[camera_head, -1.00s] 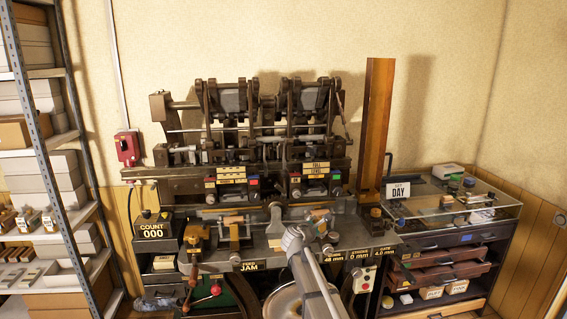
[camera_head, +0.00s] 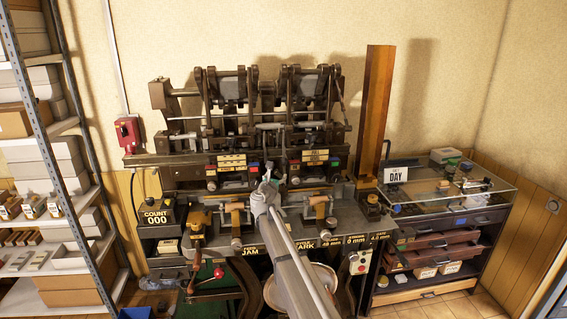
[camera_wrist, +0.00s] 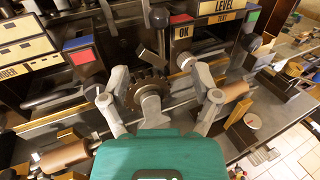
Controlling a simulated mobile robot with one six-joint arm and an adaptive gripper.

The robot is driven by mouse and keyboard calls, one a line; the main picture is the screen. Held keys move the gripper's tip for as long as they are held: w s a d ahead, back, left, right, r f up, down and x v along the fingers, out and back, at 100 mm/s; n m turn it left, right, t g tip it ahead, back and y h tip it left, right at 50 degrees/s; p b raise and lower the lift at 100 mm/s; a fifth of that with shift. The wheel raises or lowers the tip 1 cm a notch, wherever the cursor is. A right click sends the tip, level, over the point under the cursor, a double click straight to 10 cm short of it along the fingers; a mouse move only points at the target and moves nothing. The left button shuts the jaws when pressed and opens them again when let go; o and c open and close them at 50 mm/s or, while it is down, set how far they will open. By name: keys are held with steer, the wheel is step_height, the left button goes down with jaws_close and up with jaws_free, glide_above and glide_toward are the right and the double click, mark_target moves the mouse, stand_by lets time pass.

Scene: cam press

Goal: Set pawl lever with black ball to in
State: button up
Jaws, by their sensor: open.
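A black ball (camera_wrist: 160,17) sits on a short grey stem at the top middle of the wrist view; this looks like the pawl lever. Below it is a dark toothed wheel (camera_wrist: 148,92) on a cross shaft. My gripper (camera_wrist: 160,76) is open, with its two grey fingers spread left and right of the wheel. The ball lies beyond the fingertips, and nothing is held. In the head view my gripper (camera_head: 267,188) is at the middle front of the press, and my arm covers the wheel. I cannot tell the lever's setting.
The press has label plates (camera_head: 232,162) and coloured buttons close behind the gripper. A tall wooden board (camera_head: 376,115) stands right of it. Wooden-handled clamps (camera_head: 236,215) line the front bench. A glass-topped cabinet (camera_head: 455,205) is at right, a shelf rack (camera_head: 55,150) at left.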

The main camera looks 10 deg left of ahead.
mark_target(283, 163)
steer(key=w, duration=0.4)
steer(key=w+d, duration=0.1)
steer(key=w, duration=0.8)
steer(key=shift+w+d, duration=0.3)
jaws_close()
steer(key=shift+a, duration=0.15)
